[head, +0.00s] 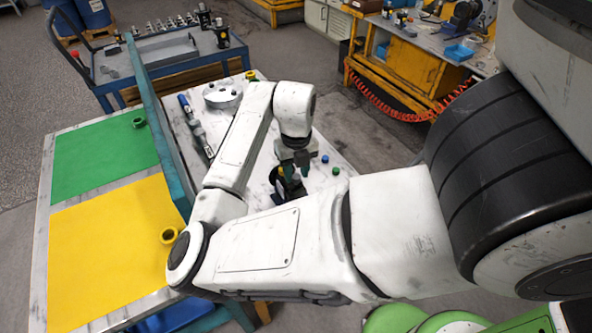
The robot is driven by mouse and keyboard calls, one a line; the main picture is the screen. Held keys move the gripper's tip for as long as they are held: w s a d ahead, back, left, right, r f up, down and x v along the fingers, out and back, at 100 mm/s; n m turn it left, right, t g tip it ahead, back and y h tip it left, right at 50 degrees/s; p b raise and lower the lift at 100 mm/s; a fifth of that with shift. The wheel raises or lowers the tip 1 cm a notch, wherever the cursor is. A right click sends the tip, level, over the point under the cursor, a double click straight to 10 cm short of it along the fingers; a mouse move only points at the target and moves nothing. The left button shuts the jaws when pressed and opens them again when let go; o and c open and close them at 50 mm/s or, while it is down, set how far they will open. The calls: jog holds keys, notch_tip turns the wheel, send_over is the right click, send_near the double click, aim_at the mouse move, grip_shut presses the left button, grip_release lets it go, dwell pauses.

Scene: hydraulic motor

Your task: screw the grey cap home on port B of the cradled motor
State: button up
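My gripper (296,172) points down over the white worktop, its dark fingers at the motor. The cradled motor (284,188) is a small dark body, partly hidden behind the gripper and my forearm. I cannot make out port B or a grey cap; they may be hidden between the fingers or too small to tell. Whether the fingers are open or shut on something does not show.
A blue cap (325,158) and a green cap (336,171) lie right of the motor. A round metal flange (222,96) and a long tool (196,126) lie further back.

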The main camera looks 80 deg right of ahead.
jog(key=shift+r+n+p, duration=0.2)
jog(key=shift+n+p, duration=0.3)
jog(key=shift+n, duration=0.4)
jog(key=n+p, duration=0.1)
jog(key=n, duration=0.1)
jog(key=shift+n, duration=0.4)
jog(key=n+p, duration=0.2)
jog(key=n, duration=0.2)
jog(key=shift+f+n, duration=0.1)
jog(key=shift+n, duration=0.8)
jog(key=shift+c, duration=0.3)
grip_shut()
jog(key=shift+f, duration=0.1)
